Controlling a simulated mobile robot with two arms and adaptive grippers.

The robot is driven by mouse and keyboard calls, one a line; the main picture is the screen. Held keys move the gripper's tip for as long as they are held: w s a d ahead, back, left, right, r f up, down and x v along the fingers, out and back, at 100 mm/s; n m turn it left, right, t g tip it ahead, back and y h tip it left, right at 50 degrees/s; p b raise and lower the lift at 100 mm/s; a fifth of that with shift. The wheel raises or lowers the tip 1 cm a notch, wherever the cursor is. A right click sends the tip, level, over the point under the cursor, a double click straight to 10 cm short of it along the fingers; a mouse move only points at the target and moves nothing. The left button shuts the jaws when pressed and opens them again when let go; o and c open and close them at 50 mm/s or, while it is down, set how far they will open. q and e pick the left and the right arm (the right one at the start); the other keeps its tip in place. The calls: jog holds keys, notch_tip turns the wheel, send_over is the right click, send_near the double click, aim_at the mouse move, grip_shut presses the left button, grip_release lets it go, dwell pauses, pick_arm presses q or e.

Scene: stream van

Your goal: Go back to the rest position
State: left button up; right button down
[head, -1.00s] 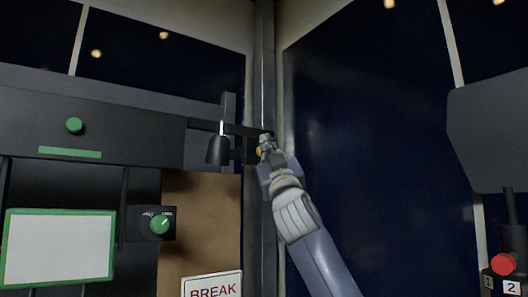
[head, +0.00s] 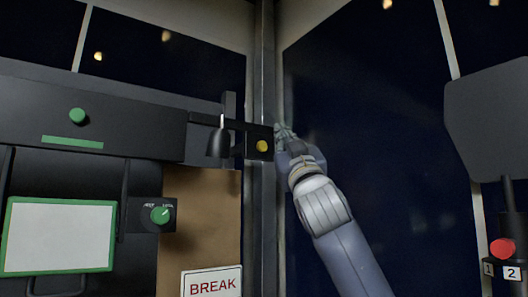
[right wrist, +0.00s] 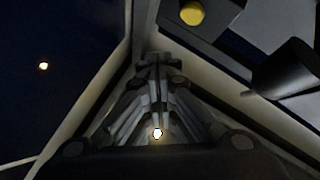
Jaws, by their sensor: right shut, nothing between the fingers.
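My right gripper (head: 281,132) is raised in the middle of the head view, just right of a black bracket with a yellow button (head: 262,146). In the right wrist view my right gripper (right wrist: 153,62) is shut with nothing between its fingers. The yellow button also shows at the top of that view (right wrist: 192,12), apart from the fingers. My left gripper is in neither view.
A black bell-shaped part (head: 219,142) hangs left of the yellow button. A dark panel with a green button (head: 77,116), a green knob (head: 160,215), a green-framed board (head: 60,237) and a BREAK sign (head: 211,282) are at left. A red button (head: 502,249) is at right.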

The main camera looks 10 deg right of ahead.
jog(key=shift+s+d, duration=0.1)
jog(key=shift+s, duration=0.2)
